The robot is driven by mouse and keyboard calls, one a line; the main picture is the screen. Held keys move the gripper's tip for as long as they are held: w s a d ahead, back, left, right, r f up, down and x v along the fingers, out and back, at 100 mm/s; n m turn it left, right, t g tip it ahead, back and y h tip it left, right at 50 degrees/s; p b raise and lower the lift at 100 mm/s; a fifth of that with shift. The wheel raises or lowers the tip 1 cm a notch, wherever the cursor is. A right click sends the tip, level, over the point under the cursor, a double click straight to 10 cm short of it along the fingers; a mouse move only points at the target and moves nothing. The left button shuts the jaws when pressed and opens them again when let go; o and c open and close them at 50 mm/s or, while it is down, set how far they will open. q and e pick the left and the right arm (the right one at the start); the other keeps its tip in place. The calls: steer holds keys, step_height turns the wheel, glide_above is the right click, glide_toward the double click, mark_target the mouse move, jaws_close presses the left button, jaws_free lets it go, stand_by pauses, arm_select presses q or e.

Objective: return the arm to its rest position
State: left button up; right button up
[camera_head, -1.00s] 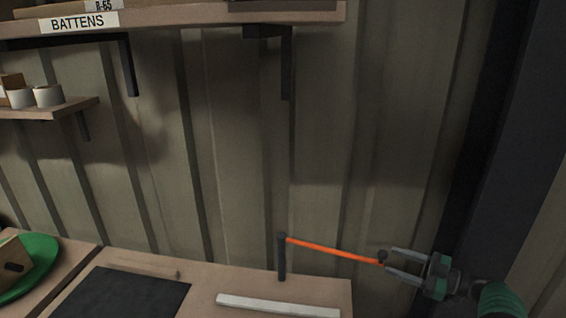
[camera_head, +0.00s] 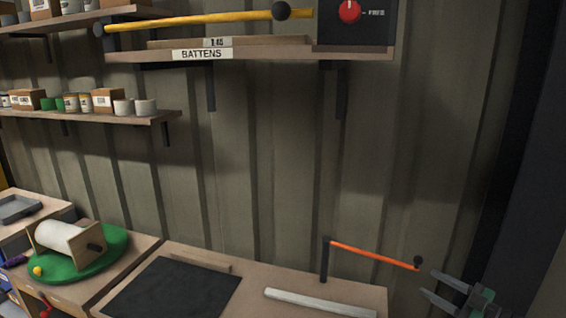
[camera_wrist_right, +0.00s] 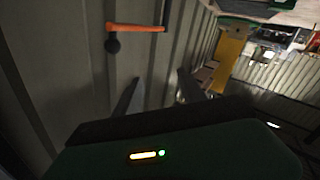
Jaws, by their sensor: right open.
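My right gripper (camera_head: 447,292) is at the lower right of the head view. Its two fingers are apart and nothing is between them. It is just right of the dark knob at the end of an orange lever (camera_head: 375,254), with a small gap. The lever is mounted on a dark upright post (camera_head: 324,260) at the back of the bench. In the right wrist view the orange lever (camera_wrist_right: 137,28) and its dark knob are beyond the open fingers (camera_wrist_right: 155,92). My left gripper is not in view.
The bench (camera_head: 235,285) bears a black mat (camera_head: 170,290) and a pale bar (camera_head: 320,302). A green turntable (camera_head: 85,265) with a roll stands at left. Above are a battens shelf (camera_head: 270,52) with a yellow bar (camera_head: 200,20) and a box with a red knob (camera_head: 349,11).

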steer(key=w+r+m+t+h, duration=0.3)
steer(key=w+m+h, duration=0.1)
steer(key=w+h, duration=0.1)
steer(key=s+a+f+m+g+h, duration=0.25)
steer(key=s+a+f+g, duration=0.35)
steer(key=s, duration=0.5)
steer(key=s+a+f+m+g+h, duration=0.25)
steer(key=s+a+f, duration=0.35)
steer(key=s, duration=0.5)
steer(key=s+a+f+m+g+h, duration=0.25)
steer(key=s+a+f+g, duration=0.25)
steer(key=s+a, duration=0.5)
steer(key=d+p+v, duration=0.2)
steer(key=p+v, duration=1.1)
steer(key=shift+w+d+m+g+y, duration=0.15)
steer(key=shift+w+m+g+y, duration=0.1)
steer(key=shift+m+g+y, duration=0.2)
steer(key=shift+r, duration=0.1)
